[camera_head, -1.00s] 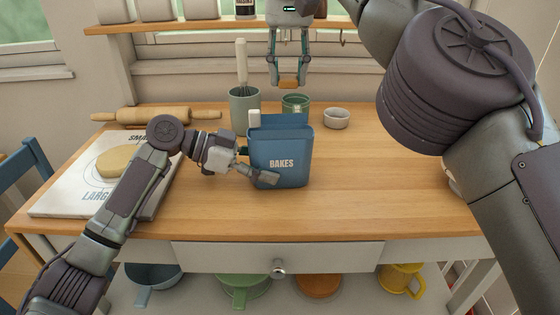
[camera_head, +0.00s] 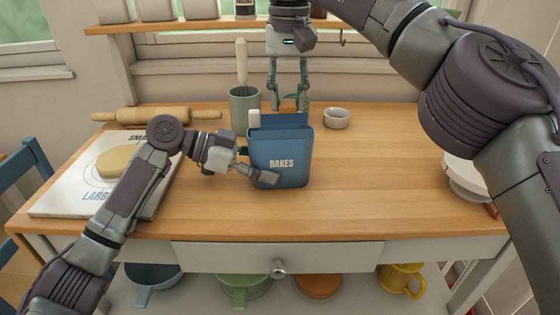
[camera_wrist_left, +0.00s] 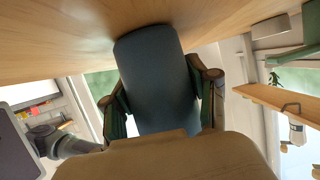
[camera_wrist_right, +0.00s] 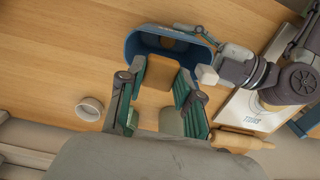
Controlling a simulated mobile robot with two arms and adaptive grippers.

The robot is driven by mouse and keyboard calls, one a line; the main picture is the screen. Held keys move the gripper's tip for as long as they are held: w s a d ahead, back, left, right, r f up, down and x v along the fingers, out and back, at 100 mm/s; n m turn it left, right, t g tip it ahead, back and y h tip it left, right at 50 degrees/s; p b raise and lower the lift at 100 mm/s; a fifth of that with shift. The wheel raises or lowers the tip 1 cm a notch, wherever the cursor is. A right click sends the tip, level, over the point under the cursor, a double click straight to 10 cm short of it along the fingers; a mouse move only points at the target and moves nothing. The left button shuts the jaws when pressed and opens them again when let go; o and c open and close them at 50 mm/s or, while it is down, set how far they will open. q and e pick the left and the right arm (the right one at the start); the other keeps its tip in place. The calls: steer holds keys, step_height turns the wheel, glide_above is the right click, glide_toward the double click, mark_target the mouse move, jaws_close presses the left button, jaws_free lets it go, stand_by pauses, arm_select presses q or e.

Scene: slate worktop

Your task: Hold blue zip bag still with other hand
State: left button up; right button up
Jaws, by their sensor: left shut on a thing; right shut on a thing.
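The blue zip bag (camera_head: 295,178), lettered BAKES, stands upright and open-topped on the worktop, with a white tab (camera_head: 254,120) at its left rim. My left gripper (camera_head: 256,166) is shut on its left side; the dark blue wall (camera_wrist_left: 155,70) lies between the fingers in the left wrist view. My right gripper (camera_head: 289,106) points down at the bag's far side. In the right wrist view it is shut on a brown block (camera_wrist_right: 158,73), seen over the bag's open mouth (camera_wrist_right: 133,45).
A grey-green crock (camera_head: 244,112) with a whisk stands behind the bag, left. A small bowl (camera_head: 336,118) is at the back right. A rolling pin (camera_head: 150,115) and a board with dough (camera_head: 60,203) lie left. Worktop right of the bag is mostly clear.

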steer(key=shift+f, duration=0.25)
steer(key=o, duration=0.9)
